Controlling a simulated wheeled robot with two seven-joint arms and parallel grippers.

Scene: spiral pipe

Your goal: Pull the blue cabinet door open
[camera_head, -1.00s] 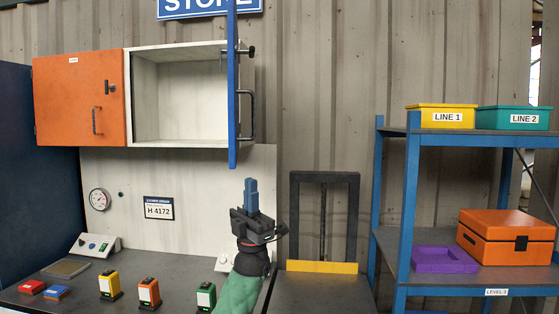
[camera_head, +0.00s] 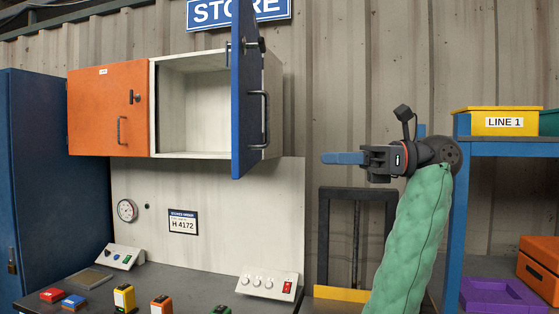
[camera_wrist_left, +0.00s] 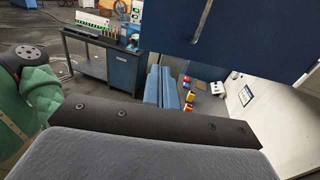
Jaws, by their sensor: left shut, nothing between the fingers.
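The blue cabinet door (camera_head: 246,85) stands open, swung out from the right side of the white wall cabinet (camera_head: 195,106). It is seen at a steep angle, with its dark handle (camera_head: 266,120) on the right. My left gripper (camera_head: 324,158) is to the right of the door, a little below the handle, with its blue fingers pointing left. It is shut and empty, and appears apart from the door. In the left wrist view a large dark blue panel (camera_wrist_left: 245,35), apparently the door, fills the upper right, and the gripper fingers (camera_wrist_left: 166,86) show mid-frame. My right gripper is out of view.
An orange door (camera_head: 110,80) covers the cabinet's left half. Below is a bench with a switch box (camera_head: 267,284) and several small coloured items. A blue shelf rack (camera_head: 461,185) with a yellow bin (camera_head: 497,121) stands right of my arm.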

